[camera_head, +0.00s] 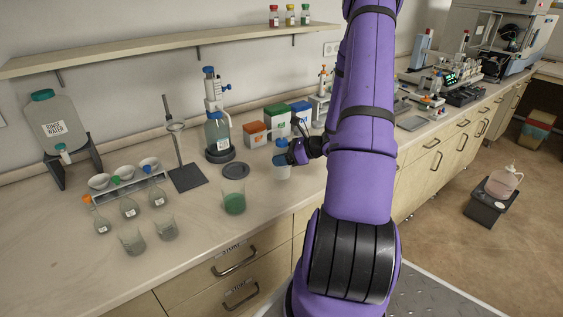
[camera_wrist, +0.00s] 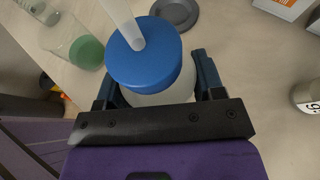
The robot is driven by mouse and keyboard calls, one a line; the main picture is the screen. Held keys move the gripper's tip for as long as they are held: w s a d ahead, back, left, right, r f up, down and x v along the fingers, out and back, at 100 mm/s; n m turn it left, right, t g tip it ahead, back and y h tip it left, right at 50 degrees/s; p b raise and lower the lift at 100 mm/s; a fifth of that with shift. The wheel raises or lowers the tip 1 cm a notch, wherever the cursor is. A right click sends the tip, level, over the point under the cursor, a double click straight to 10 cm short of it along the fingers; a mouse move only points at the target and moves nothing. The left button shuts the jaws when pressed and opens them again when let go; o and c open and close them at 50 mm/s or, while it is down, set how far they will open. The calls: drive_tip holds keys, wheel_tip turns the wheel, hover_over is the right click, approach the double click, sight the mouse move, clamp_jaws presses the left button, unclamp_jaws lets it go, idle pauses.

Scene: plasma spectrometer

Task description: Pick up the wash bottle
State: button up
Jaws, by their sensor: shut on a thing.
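The wash bottle (camera_head: 283,171) is a pale bottle with a blue cap, near the bench's front edge in the head view. In the wrist view the wash bottle (camera_wrist: 157,88) shows its blue cap and a white tube rising from it. My gripper (camera_head: 287,158) is shut on the bottle, with one dark finger on each side of the body just below the cap. The bottle looks upright. Its lower part is hidden in the wrist view, and I cannot tell whether its base touches the bench.
A beaker of green liquid (camera_head: 234,197) stands left of the bottle and also shows in the wrist view (camera_wrist: 86,52). Orange, green and blue boxes (camera_head: 277,121) stand behind. A dispenser bottle (camera_head: 217,131) is at the back left. Flasks and small beakers (camera_head: 132,241) occupy the left bench.

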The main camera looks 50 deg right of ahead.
drive_tip(key=s+a+r, duration=0.1)
drive_tip(key=s+a, duration=0.2)
drive_tip(key=s, duration=0.4)
drive_tip(key=s+a+r, duration=0.1)
drive_tip(key=s+a, duration=0.2)
drive_tip(key=s, duration=0.4)
drive_tip(key=shift+w+a+f+n+g+y, duration=0.2)
drive_tip(key=shift+w+a+f+n+g, duration=0.85)
drive_tip(key=shift+w, duration=2.1)
drive_tip(key=shift+w+a+f+n+g+y, duration=0.25)
drive_tip(key=shift+w+n+g, duration=0.3)
drive_tip(key=shift+w+n, duration=1.85)
drive_tip(key=shift+w+a+f+n+g+y, duration=0.15)
drive_tip(key=shift+w+a+f+n+g, duration=0.6)
drive_tip(key=shift+w, duration=3.1)
drive_tip(key=shift+d, duration=0.1)
drive_tip(key=shift+d, duration=0.1)
drive_tip(key=shift+c, duration=0.9)
drive_tip(key=shift+c, duration=0.2)
